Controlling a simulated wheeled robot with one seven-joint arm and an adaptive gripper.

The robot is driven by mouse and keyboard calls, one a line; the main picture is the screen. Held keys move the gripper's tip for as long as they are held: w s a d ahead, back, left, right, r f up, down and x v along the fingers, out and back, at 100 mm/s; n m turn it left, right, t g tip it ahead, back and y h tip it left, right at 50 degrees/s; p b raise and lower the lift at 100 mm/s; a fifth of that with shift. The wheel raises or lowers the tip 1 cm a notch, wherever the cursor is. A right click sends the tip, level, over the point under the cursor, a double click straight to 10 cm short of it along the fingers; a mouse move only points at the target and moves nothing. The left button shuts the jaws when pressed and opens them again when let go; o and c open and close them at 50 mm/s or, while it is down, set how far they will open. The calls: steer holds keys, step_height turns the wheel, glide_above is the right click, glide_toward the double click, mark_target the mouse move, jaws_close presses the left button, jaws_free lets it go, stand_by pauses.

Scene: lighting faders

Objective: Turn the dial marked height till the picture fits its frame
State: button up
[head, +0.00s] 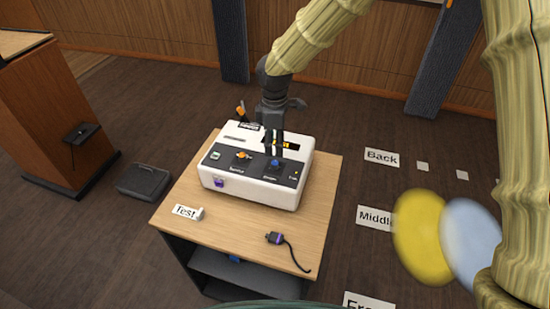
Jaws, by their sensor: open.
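A white box (250,194) with a dark control panel stands on a small wooden table. On the panel are an orange dial (242,155) at the left and a blue dial (275,163) at the right. Their labels are too small to read, so I cannot tell which is marked height. My gripper (274,154) points down at the blue dial, its fingers open and close about it; I cannot tell if they touch it. No picture with its frame can be made out.
The wooden table (236,228) has free room in front of the box. A "Test" card (185,211) and a cable with a purple plug (275,238) lie there. A lectern (50,120) and a dark floor box (144,181) are left; floor labels such as "Back" (382,157) are right.

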mark_target(275, 163)
steer(key=shift+f+p, duration=1.05)
steer(key=shift+f, duration=2.75)
steer(key=shift+c, duration=0.2)
jaws_close()
